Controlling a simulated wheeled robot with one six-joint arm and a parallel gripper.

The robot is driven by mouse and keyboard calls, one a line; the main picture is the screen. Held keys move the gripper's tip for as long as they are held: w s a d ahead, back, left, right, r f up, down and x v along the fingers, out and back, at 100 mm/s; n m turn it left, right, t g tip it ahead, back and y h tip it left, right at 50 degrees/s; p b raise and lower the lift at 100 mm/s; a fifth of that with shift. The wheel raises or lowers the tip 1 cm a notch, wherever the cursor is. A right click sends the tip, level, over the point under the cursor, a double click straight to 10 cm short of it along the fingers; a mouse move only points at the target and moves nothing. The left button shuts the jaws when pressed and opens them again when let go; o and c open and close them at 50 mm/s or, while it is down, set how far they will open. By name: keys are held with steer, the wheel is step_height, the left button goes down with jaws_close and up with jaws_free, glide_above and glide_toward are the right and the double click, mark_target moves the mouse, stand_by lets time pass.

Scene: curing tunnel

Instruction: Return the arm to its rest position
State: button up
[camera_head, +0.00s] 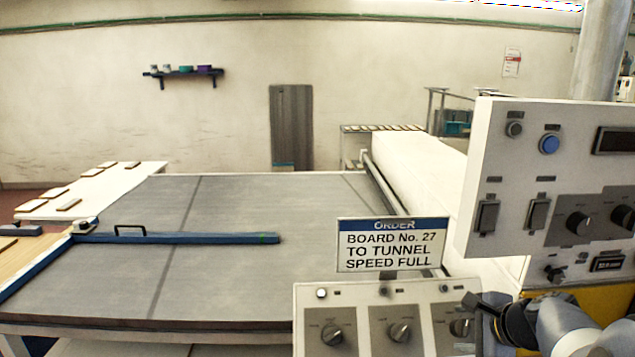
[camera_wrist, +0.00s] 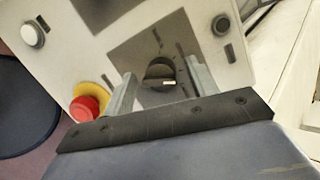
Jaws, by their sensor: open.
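My gripper (camera_wrist: 158,90) is open in the wrist view, its two grey fingers on either side of a black rotary knob (camera_wrist: 160,74) on a light control panel. Whether the fingers touch the knob I cannot tell. In the head view my arm reaches in from the lower right, and my gripper (camera_head: 482,303) is at the right end of the low control panel (camera_head: 364,308), close to its rightmost knob (camera_head: 461,327). Part of that panel is hidden by my arm.
A red emergency button (camera_wrist: 86,107) is left of my gripper. A taller control box (camera_head: 500,155) stands close above my arm. An order sign (camera_head: 392,245) rises behind the low panel. A grey table (camera_head: 230,210) with a blue bar (camera_head: 190,238) spreads to the left.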

steer(key=n, duration=0.4)
steer(key=shift+n+g, duration=0.4)
steer(key=shift+a, duration=0.1)
